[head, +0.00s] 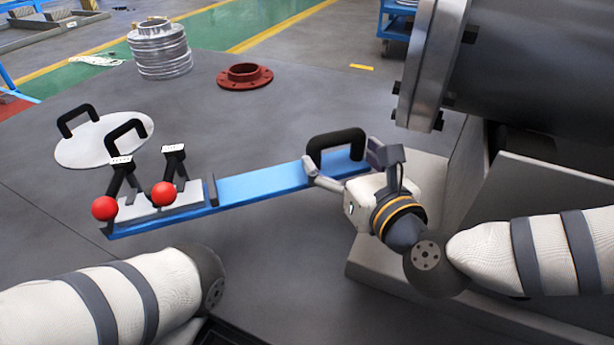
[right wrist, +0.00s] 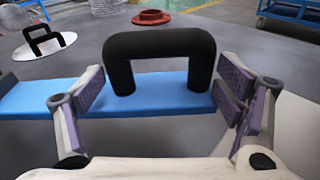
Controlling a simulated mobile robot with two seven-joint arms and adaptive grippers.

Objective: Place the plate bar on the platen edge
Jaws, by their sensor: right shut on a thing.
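The plate bar, which I take to be the long blue bar (head: 265,184), lies slanted across the grey surface. My right gripper (head: 343,161) is shut on the right-end handle, with a finger at each side. In the right wrist view, that handle (right wrist: 160,45) stands between the purple finger pads, above the blue bar (right wrist: 160,93). My left gripper is out of view; only its arm shows at lower left. I cannot tell which part is the platen edge.
Two clamps with red balls (head: 104,208) (head: 163,194) stand at the bar's left end. A white disc (head: 83,147) with a handle, ribbed metal rings (head: 160,50) and a red flange (head: 245,76) lie behind. A large flanged cylinder (head: 428,60) stands at right.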

